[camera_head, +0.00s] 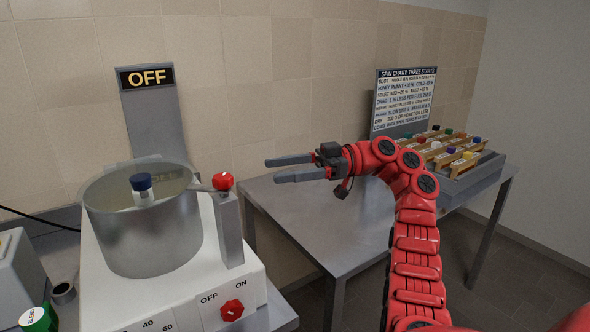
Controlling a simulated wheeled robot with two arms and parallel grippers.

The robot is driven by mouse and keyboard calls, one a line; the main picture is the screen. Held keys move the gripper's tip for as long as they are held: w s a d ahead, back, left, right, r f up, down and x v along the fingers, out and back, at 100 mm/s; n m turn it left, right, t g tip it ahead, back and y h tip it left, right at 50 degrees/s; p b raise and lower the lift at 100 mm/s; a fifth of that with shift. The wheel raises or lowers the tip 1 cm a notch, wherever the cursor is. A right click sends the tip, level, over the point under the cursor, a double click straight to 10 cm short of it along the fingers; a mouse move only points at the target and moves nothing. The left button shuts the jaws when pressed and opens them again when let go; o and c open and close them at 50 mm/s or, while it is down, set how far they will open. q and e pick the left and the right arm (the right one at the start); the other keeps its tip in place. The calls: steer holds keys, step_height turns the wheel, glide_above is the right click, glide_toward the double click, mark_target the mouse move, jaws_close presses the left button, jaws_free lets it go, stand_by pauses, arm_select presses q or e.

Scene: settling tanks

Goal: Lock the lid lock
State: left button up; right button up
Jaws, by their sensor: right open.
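A machine with a round metal drum (145,235) stands at the left. A see-through lid (110,192) with a blue-topped knob (141,184) appears to lie over the drum's top. A red ball (222,181) on a short lever sits at the top of a grey post (230,235) beside the drum; this looks like the lid lock. The lever points towards the drum rim; I cannot tell whether it is locked. My right gripper (269,169) is open and empty, pointing left, right of the red ball and apart from it. My left gripper is out of view.
A red dial (231,310) marked OFF and ON is on the machine's front. An OFF sign (146,77) stands behind. A grey table (310,225) lies under my right arm, with a chart board (403,100) and a rack of colour-capped items (470,175).

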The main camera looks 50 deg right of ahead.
steer(key=shift+b+v, duration=0.4)
steer(key=shift+v, duration=0.85)
steer(key=shift+f, duration=0.1)
